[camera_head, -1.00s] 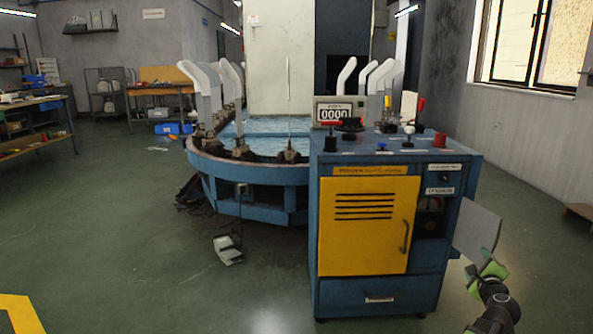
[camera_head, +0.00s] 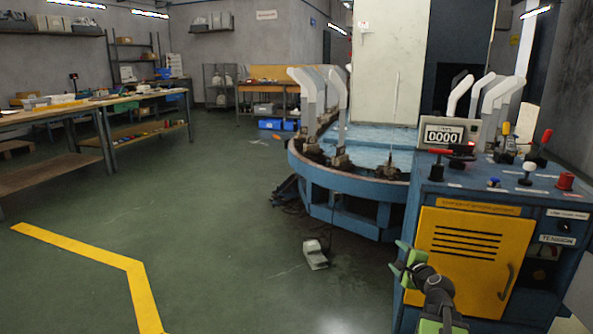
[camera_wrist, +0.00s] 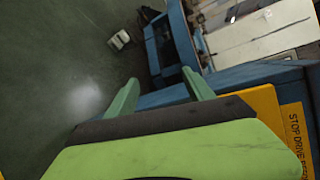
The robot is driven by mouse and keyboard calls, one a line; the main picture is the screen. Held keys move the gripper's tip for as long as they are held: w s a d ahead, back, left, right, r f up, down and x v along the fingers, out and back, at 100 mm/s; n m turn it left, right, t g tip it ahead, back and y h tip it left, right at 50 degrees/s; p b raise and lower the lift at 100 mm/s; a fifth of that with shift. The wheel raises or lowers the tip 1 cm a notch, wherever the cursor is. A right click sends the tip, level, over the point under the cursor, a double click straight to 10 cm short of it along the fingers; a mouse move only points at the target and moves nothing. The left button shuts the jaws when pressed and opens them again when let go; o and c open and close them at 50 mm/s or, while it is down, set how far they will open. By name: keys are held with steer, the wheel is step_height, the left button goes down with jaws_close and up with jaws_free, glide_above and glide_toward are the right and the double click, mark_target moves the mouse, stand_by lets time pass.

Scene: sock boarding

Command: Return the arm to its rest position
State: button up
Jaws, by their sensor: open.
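My gripper (camera_head: 401,258) is in the lower right of the head view, in front of the yellow door (camera_head: 462,255) of the blue control cabinet. Its green fingers are apart with nothing between them. In the wrist view, my gripper (camera_wrist: 160,88) also shows its two green fingers spread and empty. Past them lie the dark green floor and part of the blue machine. Whether the fingers touch the cabinet cannot be told.
The blue cabinet (camera_head: 418,205) carries levers, knobs and a counter reading 0000. The round blue machine (camera_head: 330,178) with white upright forms stands behind it. A grey foot pedal (camera_head: 315,254) lies on the floor. Workbenches (camera_head: 150,96) stand left; the floor between is clear.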

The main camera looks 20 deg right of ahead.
steer(key=w+a+f+n+g+y+p, duration=0.1)
steer(key=w+a+n+g+y+p, duration=0.35)
steer(key=a, duration=1.25)
steer(key=a+f+n+g+y, duration=0.15)
steer(key=a+n, duration=0.55)
steer(key=a, duration=1.1)
steer(key=s+a+f+n+g+p, duration=0.2)
steer(key=s+a+f+n+g, duration=0.2)
steer(key=s+a+n, duration=0.45)
steer(key=s+d+f+n+g+h, duration=0.3)
steer(key=s+d+g+h, duration=0.15)
steer(key=s, duration=0.35)
step_height(320, 180, up, 38)
steer(key=y+p, duration=0.1)
steer(key=p, duration=3.7)
steer(key=shift+w+d, duration=0.15)
steer(key=shift+d, duration=0.05)
steer(key=shift+f, duration=0.15)
steer(key=shift+c, duration=0.2)
